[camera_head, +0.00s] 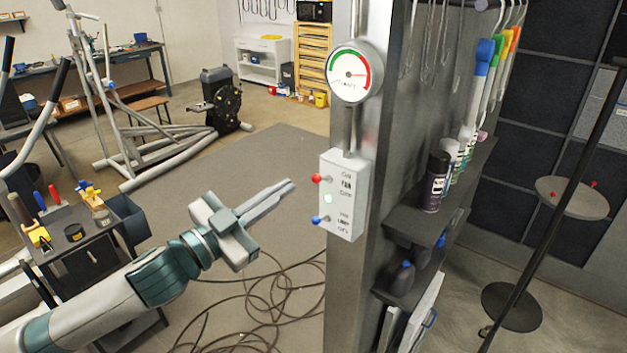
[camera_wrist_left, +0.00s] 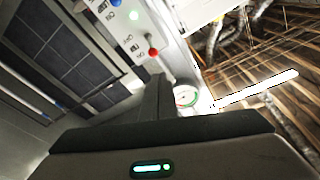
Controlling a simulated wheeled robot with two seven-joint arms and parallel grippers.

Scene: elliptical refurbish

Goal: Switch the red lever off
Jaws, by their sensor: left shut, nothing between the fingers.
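The red lever (camera_head: 316,178) is a small red-tipped toggle on the left side of a white switch box (camera_head: 343,196), beside the words ON, FAN and OFF. It also shows in the left wrist view (camera_wrist_left: 153,51). A blue lever (camera_head: 316,219) sits below it, beside a second set of labels, with a green light between them. My left gripper (camera_head: 290,184) is shut and empty. Its fingertips are left of the box, near the red lever's height and apparently apart from it. My right gripper is not in view.
The box is mounted on a grey post under a round gauge (camera_head: 355,72). Shelves with bottles (camera_head: 434,182) are on the post's right. A tool cart (camera_head: 70,215) stands at left, and cables (camera_head: 270,300) lie on the floor below my left arm.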

